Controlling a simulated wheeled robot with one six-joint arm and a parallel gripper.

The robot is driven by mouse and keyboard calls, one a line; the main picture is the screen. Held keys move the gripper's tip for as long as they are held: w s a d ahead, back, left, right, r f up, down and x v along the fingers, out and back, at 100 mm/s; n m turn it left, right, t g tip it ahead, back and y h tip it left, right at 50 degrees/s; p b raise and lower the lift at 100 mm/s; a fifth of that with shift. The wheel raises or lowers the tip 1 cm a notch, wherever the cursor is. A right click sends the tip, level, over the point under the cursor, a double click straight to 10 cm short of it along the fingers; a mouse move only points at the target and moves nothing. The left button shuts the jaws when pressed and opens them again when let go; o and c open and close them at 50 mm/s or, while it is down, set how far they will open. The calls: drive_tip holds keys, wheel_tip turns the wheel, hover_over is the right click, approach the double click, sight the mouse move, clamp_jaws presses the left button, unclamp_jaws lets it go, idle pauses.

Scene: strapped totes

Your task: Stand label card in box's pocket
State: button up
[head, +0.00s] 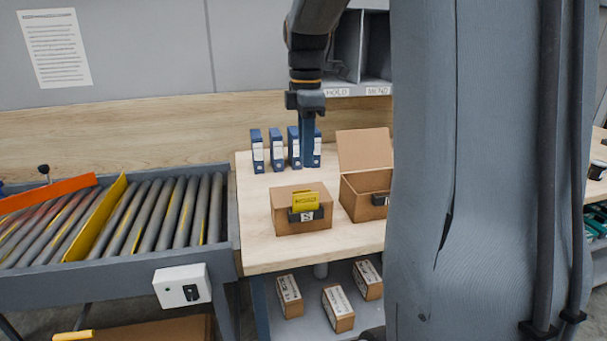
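A closed brown cardboard box (285,222) stands on the light wooden table in the head view. A dark pocket (317,215) with a white "S" tag is on its front face. A yellow label card (306,199) stands in the pocket, slightly tilted, with its upper part showing above the rim; its lower edge is hidden. My gripper (307,163) points down above and behind the card in the picture, apparently apart from it. Its blue fingers overlap in this view, so the gap between them does not show. I see nothing held between them.
An open-lidded box (363,151) stands right of the closed box, partly hidden by my arm. Several blue binders (276,150) stand behind. A roller conveyor (150,215) lies left. Small boxes (338,309) sit on the shelf below. Bare table (258,200) shows left of the box.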

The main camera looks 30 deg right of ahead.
drive_tip(key=s+a+f+m, duration=1.4)
drive_tip(key=s+a+f, duration=0.1)
drive_tip(key=f, duration=0.3)
drive_tip(key=shift+f+m+t, duration=0.15)
drive_tip(key=shift+m+t, duration=0.15)
drive_tip(key=shift+t, duration=0.1)
drive_tip(key=shift+s, duration=0.1)
